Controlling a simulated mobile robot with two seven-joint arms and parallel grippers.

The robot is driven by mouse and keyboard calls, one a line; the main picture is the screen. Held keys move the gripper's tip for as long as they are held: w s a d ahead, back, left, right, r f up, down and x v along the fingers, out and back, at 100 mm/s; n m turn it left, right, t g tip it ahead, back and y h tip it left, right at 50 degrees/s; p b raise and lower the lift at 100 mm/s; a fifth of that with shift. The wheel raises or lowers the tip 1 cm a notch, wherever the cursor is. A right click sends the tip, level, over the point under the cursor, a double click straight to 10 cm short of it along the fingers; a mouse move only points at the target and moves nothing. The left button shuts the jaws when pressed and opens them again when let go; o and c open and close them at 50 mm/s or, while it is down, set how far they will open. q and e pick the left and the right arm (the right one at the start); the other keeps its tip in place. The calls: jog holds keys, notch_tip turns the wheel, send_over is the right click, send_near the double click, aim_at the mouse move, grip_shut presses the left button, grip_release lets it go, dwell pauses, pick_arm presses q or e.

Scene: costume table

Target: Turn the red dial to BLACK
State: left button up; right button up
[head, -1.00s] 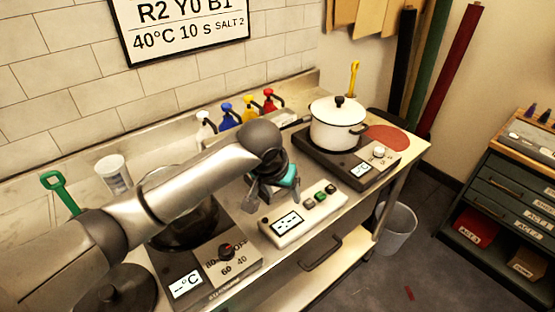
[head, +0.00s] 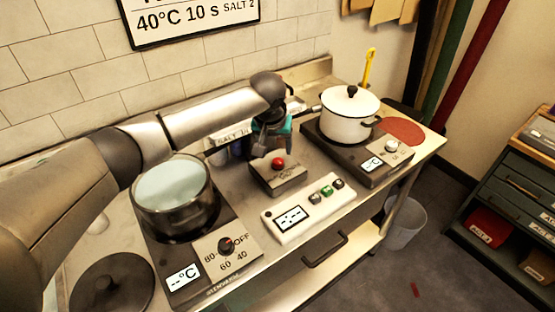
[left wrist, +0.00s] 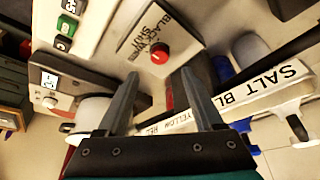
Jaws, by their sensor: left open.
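The red dial (head: 278,162) sits on top of a small grey box (head: 278,181) in the middle of the counter. In the left wrist view the red dial (left wrist: 160,53) shows on a beige face with printed words, BLACK readable among them. Which word the dial points to is too small to tell. My left gripper (head: 268,144) is just behind the box in the head view, its fingers pointing down and partly hidden. In the left wrist view its open fingers (left wrist: 160,85) are on either side of empty space, apart from the dial. My right gripper is in neither view.
A white pot (head: 347,118) stands on the right hot plate, a glass pot (head: 174,197) on the left one. A white timer panel (head: 300,207) lies in front of the box.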

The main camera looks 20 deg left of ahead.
aim_at(278, 161)
pick_arm(q)
jog(key=shift+b+x, duration=0.75)
jog(key=shift+x, duration=3)
grip_shut()
